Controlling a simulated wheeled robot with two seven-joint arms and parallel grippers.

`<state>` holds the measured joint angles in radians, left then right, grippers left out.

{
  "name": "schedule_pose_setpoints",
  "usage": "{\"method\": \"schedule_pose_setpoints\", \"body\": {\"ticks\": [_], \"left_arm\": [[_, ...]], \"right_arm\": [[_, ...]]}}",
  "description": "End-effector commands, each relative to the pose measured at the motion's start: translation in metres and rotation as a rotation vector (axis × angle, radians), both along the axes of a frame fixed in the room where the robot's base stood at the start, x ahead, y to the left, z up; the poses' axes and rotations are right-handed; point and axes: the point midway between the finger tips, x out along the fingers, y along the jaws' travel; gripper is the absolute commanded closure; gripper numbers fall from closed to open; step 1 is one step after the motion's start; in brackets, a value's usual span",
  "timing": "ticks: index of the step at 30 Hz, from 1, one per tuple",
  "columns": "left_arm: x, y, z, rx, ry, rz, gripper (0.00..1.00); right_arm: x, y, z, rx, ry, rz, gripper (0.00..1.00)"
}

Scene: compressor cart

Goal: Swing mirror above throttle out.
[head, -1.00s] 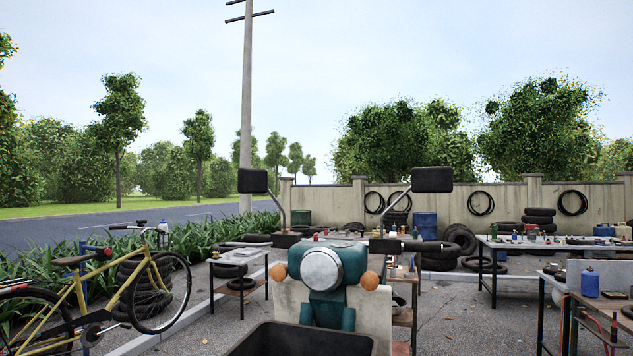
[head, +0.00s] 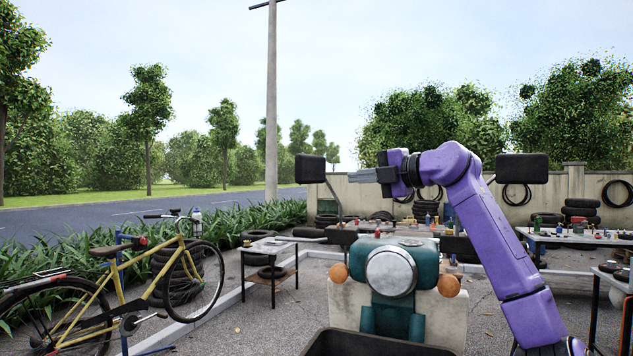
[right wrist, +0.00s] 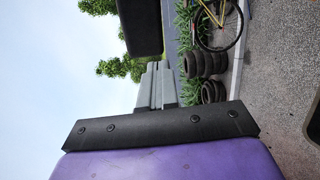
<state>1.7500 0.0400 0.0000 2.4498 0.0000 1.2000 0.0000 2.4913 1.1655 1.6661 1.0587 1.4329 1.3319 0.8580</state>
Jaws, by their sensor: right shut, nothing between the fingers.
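A teal scooter front with a round headlight (head: 391,271) faces me. It carries two black mirrors on bent stalks, a left one (head: 310,168) and a right one (head: 522,168). The left mirror stands above the handlebar end at picture left (head: 342,236); I cannot make out which end is the throttle. My right gripper (head: 354,177) is shut and empty, its fingers pointing left, just right of the left mirror. In the right wrist view a dark mirror block (right wrist: 140,26) lies above the shut fingers (right wrist: 154,84); contact is not clear. My left gripper is out of view.
A dark open bin (head: 375,343) is in front of the scooter. A yellow bicycle (head: 125,285) stands at left and a small table (head: 270,248) behind it. A work table (head: 575,238) and the wall are at right. The air left of the left mirror is free.

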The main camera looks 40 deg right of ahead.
Motion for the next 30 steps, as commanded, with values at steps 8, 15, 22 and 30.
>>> {"method": "schedule_pose_setpoints", "body": {"ticks": [8,15,22,30], "left_arm": [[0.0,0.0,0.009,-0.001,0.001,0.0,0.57],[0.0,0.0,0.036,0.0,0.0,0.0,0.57],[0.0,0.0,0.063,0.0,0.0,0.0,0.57],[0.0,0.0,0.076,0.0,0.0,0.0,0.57]], "right_arm": [[-0.014,-0.022,0.021,0.125,-0.063,0.016,1.0],[0.037,-0.011,0.023,0.12,-0.059,0.015,1.0],[0.083,-0.001,0.024,0.119,-0.061,0.013,1.0],[0.108,0.005,0.019,0.118,-0.063,0.013,1.0]]}}
